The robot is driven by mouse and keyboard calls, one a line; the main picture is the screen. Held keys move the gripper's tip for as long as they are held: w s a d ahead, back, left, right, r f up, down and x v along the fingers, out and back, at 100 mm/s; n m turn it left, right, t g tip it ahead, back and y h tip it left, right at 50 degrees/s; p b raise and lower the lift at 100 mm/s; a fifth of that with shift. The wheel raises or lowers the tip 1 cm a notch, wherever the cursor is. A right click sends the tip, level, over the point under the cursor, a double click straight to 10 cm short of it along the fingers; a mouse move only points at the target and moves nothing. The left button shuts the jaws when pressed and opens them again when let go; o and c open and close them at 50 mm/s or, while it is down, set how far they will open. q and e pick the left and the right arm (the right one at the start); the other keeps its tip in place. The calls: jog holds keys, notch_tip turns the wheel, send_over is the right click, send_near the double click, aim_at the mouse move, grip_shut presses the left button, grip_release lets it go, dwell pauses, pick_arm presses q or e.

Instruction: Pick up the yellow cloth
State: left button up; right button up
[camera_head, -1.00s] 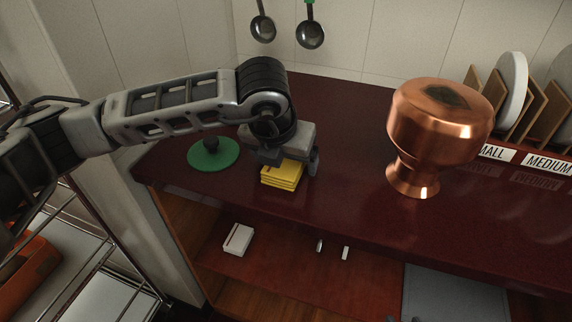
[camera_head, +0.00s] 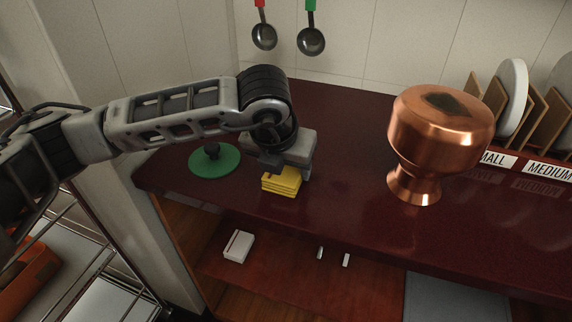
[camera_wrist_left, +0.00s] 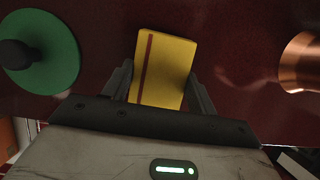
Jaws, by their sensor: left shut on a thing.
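The yellow cloth (camera_head: 281,184) is a folded, layered block near the front left of the dark red counter. In the left wrist view the cloth (camera_wrist_left: 165,62) has a red stripe along one side. My left gripper (camera_head: 283,176) is directly above the cloth in the head view and hides its top. In the left wrist view the left gripper's fingers (camera_wrist_left: 160,88) lie on both sides of the cloth, and it is shut on the cloth. I cannot tell whether the cloth is clear of the counter. My right gripper is not in view.
A green disc with a dark knob (camera_head: 214,160) lies left of the cloth. A large copper pot (camera_head: 440,130) stands to the right. A rack of plates (camera_head: 515,98) is at the far right. Ladles (camera_head: 311,42) hang on the wall. A white box (camera_head: 239,246) is on the shelf below.

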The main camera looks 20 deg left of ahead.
aim_at(286, 170)
pick_arm(q)
jog(key=shift+r+p, duration=0.35)
jog(key=shift+r, duration=0.15)
jog(key=r, duration=0.2)
jog(key=r+b, duration=0.1)
jog(key=shift+s+d+r, duration=0.15)
jog(key=shift+s+r, duration=0.05)
jog(key=shift+s, duration=0.05)
jog(key=s+r, duration=0.1)
jog(key=r, duration=0.1)
jog(key=s+d+r, duration=0.1)
jog(key=s+r, duration=0.1)
jog(key=shift+s+r, duration=0.15)
jog(key=shift+s, duration=0.05)
jog(key=s+d+r, duration=0.3)
jog(key=s+r, duration=0.1)
jog(key=s, duration=0.5)
jog(key=shift+s+r+b, duration=0.2)
jog(key=shift+r+b, duration=0.1)
jog(key=shift+r, duration=0.05)
